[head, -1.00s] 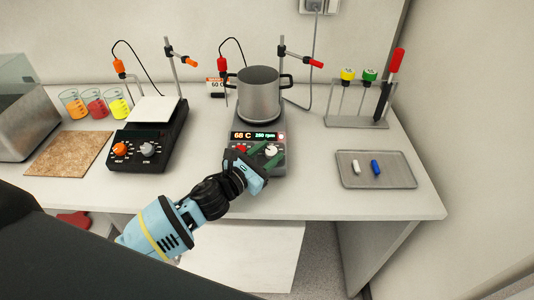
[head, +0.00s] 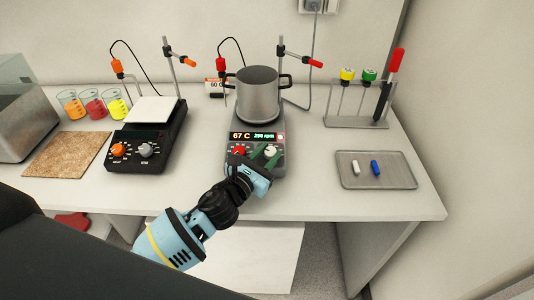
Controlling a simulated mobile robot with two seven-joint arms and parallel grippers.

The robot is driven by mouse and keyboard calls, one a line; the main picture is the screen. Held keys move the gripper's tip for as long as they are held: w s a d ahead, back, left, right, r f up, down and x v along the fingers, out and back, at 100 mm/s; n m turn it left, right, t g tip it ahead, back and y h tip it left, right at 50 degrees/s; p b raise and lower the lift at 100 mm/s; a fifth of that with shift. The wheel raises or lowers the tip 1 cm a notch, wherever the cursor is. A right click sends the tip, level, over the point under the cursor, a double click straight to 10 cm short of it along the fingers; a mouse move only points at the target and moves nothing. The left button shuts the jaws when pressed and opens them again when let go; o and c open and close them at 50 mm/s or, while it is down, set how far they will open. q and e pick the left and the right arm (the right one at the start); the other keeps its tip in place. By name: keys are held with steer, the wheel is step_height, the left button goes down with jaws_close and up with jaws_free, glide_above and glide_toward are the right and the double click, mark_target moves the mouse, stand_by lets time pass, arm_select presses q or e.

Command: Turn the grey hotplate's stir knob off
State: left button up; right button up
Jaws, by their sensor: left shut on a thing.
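The grey hotplate (head: 233,165) stands near the table's front edge with a metal pot (head: 258,95) on top. Its lit display (head: 256,136) reads 67 C and about 250 rpm. A red knob (head: 239,152) is on the left of its front panel and a white stir knob (head: 270,151) on the right. The gripper body hides part of the lower panel. My right gripper is not in view.
A black hotplate (head: 170,145) with orange and grey knobs stands to the left, by several beakers (head: 94,105) and a cork mat (head: 68,155). A metal tray (head: 394,182) and a rack (head: 357,122) are on the right. The table between hotplate and tray is clear.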

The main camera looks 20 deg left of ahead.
arm_select(q)
steer(key=shift+d+f+n+t+y+b, duration=0.1)
steer(key=shift+n+t+y+b, duration=0.1)
steer(key=shift+n+y, duration=0.8)
steer(key=shift+d+r+n+t+y+b, duration=0.1)
steer(key=shift+n+t+y+b, duration=0.1)
steer(key=shift+n+y, duration=0.8)
steer(key=shift+d+f+n+t+y+b, duration=0.1)
steer(key=shift+n+t+y+b, duration=0.1)
steer(key=shift+n+y, duration=0.8)
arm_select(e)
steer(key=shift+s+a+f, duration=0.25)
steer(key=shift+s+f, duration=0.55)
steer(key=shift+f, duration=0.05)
arm_select(q)
steer(key=shift+y, duration=0.5)
steer(key=o, duration=0.7)
steer(key=s, duration=0.7)
steer(key=shift+d+f, duration=0.3)
steer(key=shift+d, duration=0.05)
steer(key=shift+s, duration=0.45)
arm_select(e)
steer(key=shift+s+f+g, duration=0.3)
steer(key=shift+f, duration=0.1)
